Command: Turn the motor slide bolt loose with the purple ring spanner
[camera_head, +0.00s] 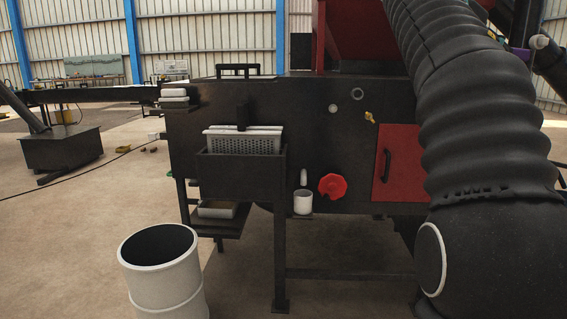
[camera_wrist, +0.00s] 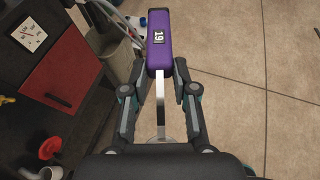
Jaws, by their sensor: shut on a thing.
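The purple ring spanner (camera_wrist: 159,48) is in the wrist view, with a thick purple handle marked 19 and a flat silver shank running down toward my wrist. My gripper (camera_wrist: 160,75) is shut on it, one finger on each side near the lower end of the handle. The ring end is mostly hidden or blurred by my wrist at the bottom. In the head view my arm covers the right side, and only a small purple patch shows near the top right edge. I cannot make out the motor slide bolt in either view.
The dark press body (camera_head: 235,120) fills the middle, with a red door (camera_head: 397,165), red knob (camera_head: 333,186), white cup (camera_head: 303,203) and perforated basket (camera_head: 242,143). A white barrel (camera_head: 165,285) stands front left. Bare floor (camera_wrist: 255,60) lies right of the spanner.

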